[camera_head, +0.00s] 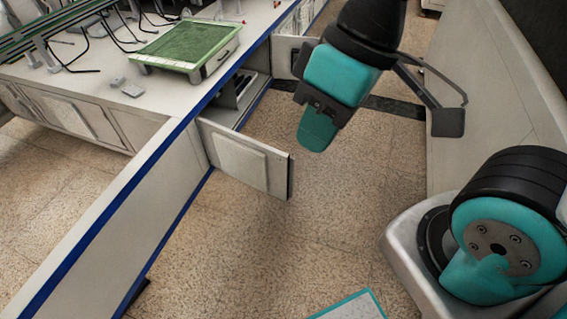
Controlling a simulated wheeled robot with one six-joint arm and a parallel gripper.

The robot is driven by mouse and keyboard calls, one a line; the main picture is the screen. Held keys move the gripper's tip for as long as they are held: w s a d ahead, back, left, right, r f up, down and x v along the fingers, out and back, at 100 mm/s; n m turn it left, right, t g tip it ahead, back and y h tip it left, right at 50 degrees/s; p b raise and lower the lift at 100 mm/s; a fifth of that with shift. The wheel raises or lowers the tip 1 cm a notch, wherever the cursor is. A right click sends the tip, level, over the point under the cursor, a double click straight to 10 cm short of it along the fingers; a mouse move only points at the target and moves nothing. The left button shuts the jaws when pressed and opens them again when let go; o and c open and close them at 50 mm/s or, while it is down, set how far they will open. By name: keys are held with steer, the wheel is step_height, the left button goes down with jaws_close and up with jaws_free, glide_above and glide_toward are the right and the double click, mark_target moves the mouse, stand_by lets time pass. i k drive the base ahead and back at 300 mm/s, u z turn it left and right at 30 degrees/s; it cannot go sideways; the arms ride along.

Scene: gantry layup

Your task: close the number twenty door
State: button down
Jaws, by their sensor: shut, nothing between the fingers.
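A light grey cabinet door (238,162) with a raised panel stands open under the bench, swung out over the floor. A second open door (285,54) is farther back, partly hidden by my arm. No number is readable on either, so I cannot tell which is number twenty. The dark cabinet opening (240,92) shows between them, with items inside. My gripper (317,135) hangs over the aisle to the right of both doors, its teal fingers shut and empty. It appears apart from the nearer door.
The long white bench (150,105) has a blue edge and carries a green-topped tray (187,46) and black cables. A pale wall or cabinet (490,90) bounds the right side. The speckled floor (260,250) in front of the nearer door is clear.

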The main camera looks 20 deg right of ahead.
mark_target(268, 169)
steer(key=z, duration=0.1)
steer(key=i, duration=0.85)
steer(key=u, duration=0.4)
